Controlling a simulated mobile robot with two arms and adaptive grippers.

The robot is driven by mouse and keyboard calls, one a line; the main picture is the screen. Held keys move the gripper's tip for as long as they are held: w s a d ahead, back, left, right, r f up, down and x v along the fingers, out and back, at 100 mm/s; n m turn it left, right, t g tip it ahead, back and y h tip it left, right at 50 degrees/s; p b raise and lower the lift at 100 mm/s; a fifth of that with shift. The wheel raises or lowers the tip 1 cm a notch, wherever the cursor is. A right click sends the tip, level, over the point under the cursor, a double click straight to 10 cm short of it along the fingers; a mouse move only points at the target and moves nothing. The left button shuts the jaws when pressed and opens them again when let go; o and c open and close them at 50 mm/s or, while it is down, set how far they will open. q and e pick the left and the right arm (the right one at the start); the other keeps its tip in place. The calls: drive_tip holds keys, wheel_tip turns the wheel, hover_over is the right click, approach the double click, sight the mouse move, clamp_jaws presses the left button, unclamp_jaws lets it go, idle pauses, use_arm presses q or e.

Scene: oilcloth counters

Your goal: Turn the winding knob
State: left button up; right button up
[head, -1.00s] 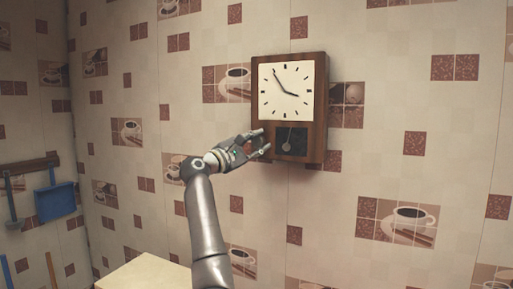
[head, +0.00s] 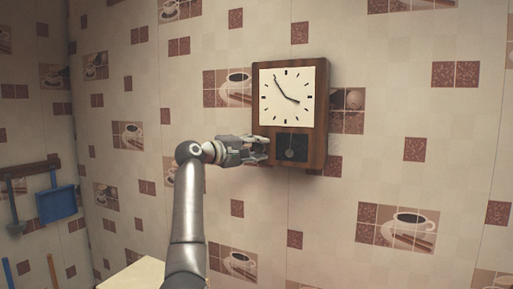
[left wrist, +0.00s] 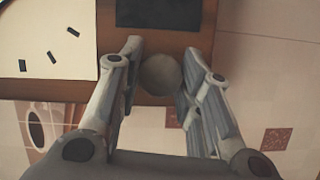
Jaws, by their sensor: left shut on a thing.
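The wall clock (head: 318,110) has a brown wooden case, a white square face (head: 286,97) and a dark window with a pendulum bob (head: 290,153) below it. A round grey winding knob (left wrist: 160,75) shows in the left wrist view at the case's edge, level with the dark window (left wrist: 158,12). My left gripper (head: 264,150) is at the lower left side of the clock. In the left wrist view its two fingers (left wrist: 163,82) are on either side of the knob, shut on it. In the head view the gripper hides the knob. My right gripper is out of view.
The clock hangs on a tiled-pattern wall (head: 340,220) with coffee-cup pictures. A blue dustpan (head: 56,203) hangs from a brown rack at the far left. A pale surface (head: 135,273) shows low at the left. The wall right of the clock is clear.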

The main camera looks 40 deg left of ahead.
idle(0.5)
use_arm(q)
drive_tip(key=o, duration=1)
drive_tip(key=shift+o, duration=0.2)
drive_tip(key=s, duration=1.1)
drive_tip(key=shift+s+a+r, duration=0.15)
drive_tip(key=shift+s+a, duration=0.25)
drive_tip(key=shift+a, duration=0.05)
